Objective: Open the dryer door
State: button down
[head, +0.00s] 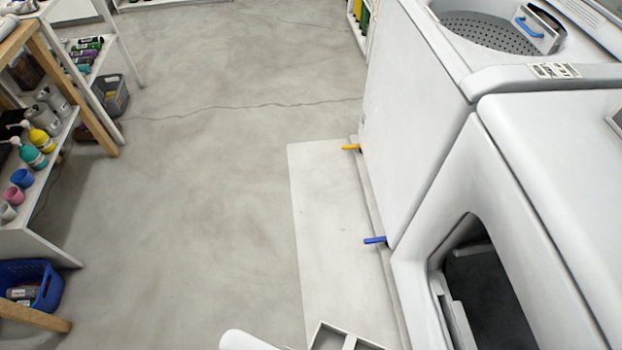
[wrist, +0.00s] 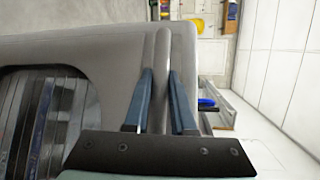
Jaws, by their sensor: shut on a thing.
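The dryer (head: 560,180) is the white machine at the right of the head view, with a dark opening (head: 490,290) in its front. The wrist view shows a grey panel with a dark, streaked window (wrist: 50,110) at the left; it looks like the dryer door (wrist: 100,55). My gripper (wrist: 160,72) has its two blue-grey fingers on either side of a narrow raised edge of this panel and is shut on it. The lower part of the grip is hidden by the dark gripper body. I cannot make out my gripper in the head view.
A white top-loading washer (head: 425,110) with a visible drum stands behind the dryer. Blue (head: 375,240) and yellow (head: 351,147) levers stick out low beside it. Shelves with bottles (head: 40,140) and a blue basket (head: 46,285) are at the left. The middle floor is clear.

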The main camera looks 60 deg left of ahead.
jog(key=s+d+n+g+p, duration=0.1)
jog(key=s+d+n+g, duration=0.1)
jog(key=s+d, duration=0.3)
jog(key=s+d+n+g+p, duration=0.1)
jog(key=s+d+n+g, duration=0.2)
jog(key=d, duration=0.8)
jog(key=shift+s+d+g+h, duration=0.2)
jog(key=shift+s+g+h, duration=0.1)
jog(key=shift+s+g, duration=1)
jog(key=shift+r, duration=0.1)
jog(key=c, duration=0.8)
grip_release()
jog(key=shift+o, duration=0.2)
jog(key=shift+d, duration=0.15)
jog(key=f+p+v, duration=0.1)
jog(key=p+v, duration=0.2)
jog(key=v, duration=0.4)
jog(key=shift+r, duration=0.45)
jog(key=shift+w+d, duration=0.1)
jog(key=shift+w, duration=0.05)
